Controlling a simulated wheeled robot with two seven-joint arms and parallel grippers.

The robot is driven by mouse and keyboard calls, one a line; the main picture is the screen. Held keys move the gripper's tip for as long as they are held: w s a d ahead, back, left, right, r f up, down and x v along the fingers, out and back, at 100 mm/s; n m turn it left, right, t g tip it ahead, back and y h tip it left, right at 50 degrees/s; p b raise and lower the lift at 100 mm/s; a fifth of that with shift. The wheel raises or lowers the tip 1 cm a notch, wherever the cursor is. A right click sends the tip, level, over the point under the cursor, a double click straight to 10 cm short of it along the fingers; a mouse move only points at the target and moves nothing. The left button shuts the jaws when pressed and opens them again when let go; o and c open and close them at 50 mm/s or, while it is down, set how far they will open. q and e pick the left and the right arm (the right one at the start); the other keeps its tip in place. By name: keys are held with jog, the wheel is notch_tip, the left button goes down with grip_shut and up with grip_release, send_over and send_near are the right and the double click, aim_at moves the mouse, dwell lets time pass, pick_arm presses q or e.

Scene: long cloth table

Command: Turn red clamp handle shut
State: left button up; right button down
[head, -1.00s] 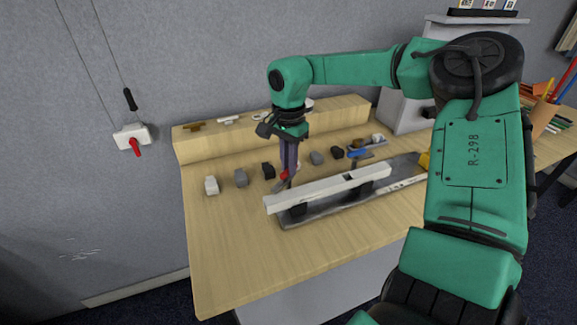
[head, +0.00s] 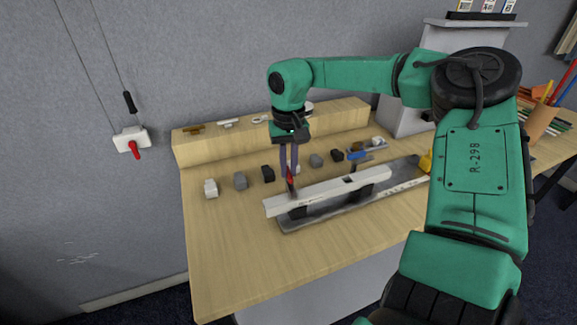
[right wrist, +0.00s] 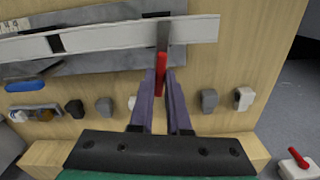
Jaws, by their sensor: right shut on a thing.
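In the right wrist view the red handle (right wrist: 159,84) shows between the fingertips (right wrist: 161,73), just below the bar (right wrist: 90,40). A thin grey metal piece (right wrist: 163,35) crosses the bar in line with the handle. Its joint with the handle is partly hidden. My left gripper is not in view.
The bar rests on dark supports over a grey metal base (head: 290,225). A row of small grey, black and white blocks (head: 240,180) lies behind it. A raised wooden ledge (head: 225,145) runs along the back. A wall box with a red lever (head: 134,148) hangs at left. The front-left tabletop is clear.

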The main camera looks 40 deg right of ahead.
aim_at(289, 171)
jog(key=shift+w+r+n, duration=0.15)
jog(key=shift+n, duration=0.75)
jog(key=c, duration=0.9)
grip_release()
notch_tip(289, 171, up, 14)
jog(key=shift+r, duration=0.25)
